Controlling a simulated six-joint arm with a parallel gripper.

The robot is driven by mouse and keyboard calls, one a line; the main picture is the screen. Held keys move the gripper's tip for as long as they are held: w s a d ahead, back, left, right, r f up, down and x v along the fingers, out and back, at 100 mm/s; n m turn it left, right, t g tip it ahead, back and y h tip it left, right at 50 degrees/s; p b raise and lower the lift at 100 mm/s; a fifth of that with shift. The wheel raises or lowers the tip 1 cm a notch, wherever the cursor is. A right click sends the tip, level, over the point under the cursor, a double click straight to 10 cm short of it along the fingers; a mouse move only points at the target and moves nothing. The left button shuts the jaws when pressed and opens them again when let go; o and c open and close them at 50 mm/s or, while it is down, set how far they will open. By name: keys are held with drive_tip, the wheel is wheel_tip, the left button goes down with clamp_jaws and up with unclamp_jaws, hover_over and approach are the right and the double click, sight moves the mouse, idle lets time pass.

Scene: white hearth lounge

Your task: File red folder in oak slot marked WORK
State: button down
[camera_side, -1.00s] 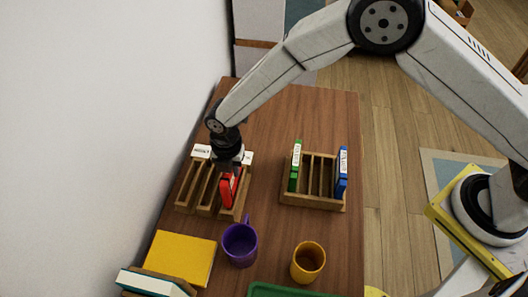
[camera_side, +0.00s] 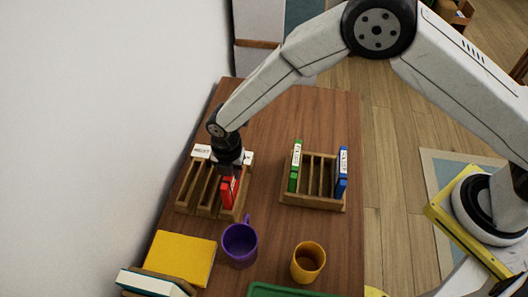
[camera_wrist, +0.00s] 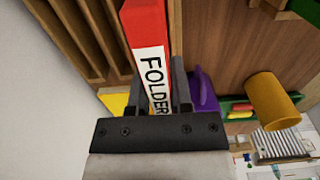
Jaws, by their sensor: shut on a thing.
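The red folder (camera_side: 228,191) stands upright at the right-hand slot of the left oak rack (camera_side: 183,207). Its lower part appears to be between the dividers, but how deep it sits I cannot tell. My gripper (camera_side: 229,172) points down from above and is shut on the folder's top edge. In the wrist view the red folder (camera_wrist: 145,25), with a white FOLDER label, sits between the fingers of my gripper (camera_wrist: 157,90). White cards stand at the rack's back, one at the left (camera_side: 202,151) and one partly hidden by my gripper (camera_side: 248,157); I cannot read them surely.
A second rack (camera_side: 312,201) to the right holds a green folder (camera_side: 295,166) and a blue folder (camera_side: 342,172). A purple mug (camera_side: 240,245), an orange mug (camera_side: 308,262) and a yellow book (camera_side: 179,258) are nearer the front. The white wall is close on the left.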

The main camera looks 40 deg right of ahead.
drive_tip(key=shift+f, duration=1.45)
drive_tip(key=shift+c, duration=2.2)
unclamp_jaws()
drive_tip(key=shift+r, duration=0.1)
drive_tip(key=shift+r, duration=3.75)
drive_tip(key=shift+r, duration=0.1)
